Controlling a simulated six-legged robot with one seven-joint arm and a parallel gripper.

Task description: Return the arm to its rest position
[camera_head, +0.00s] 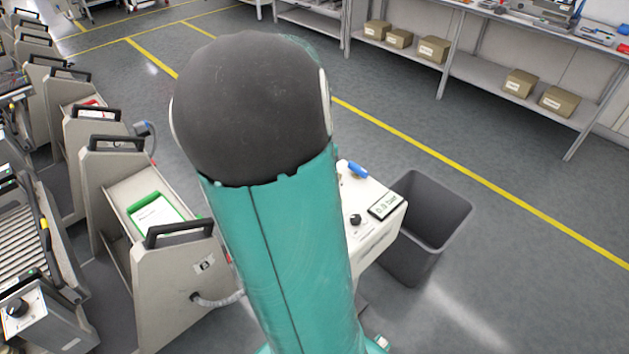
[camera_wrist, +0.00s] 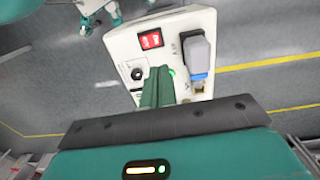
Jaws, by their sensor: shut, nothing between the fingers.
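My gripper (camera_wrist: 158,80) shows in the wrist view, with its two green fingers together and nothing between them. Its tips are in front of the white control box (camera_wrist: 127,45); I cannot tell the gap between them. The box bears a red switch (camera_wrist: 150,40), a dark knob (camera_wrist: 137,74) and a grey-and-blue plug (camera_wrist: 196,55). A green light shows beside the fingers. In the head view my teal arm with its dark rounded joint fills the middle and hides part of the white box (camera_head: 385,229). My gripper is hidden there.
A dark grey bin (camera_head: 440,210) stands right of the white box. Grey feeder trolleys (camera_head: 180,285) with black handles line the left side. A workbench (camera_head: 480,75) with cardboard boxes (camera_head: 433,48) on its lower shelf stands at the back right. Open floor with yellow lines lies between.

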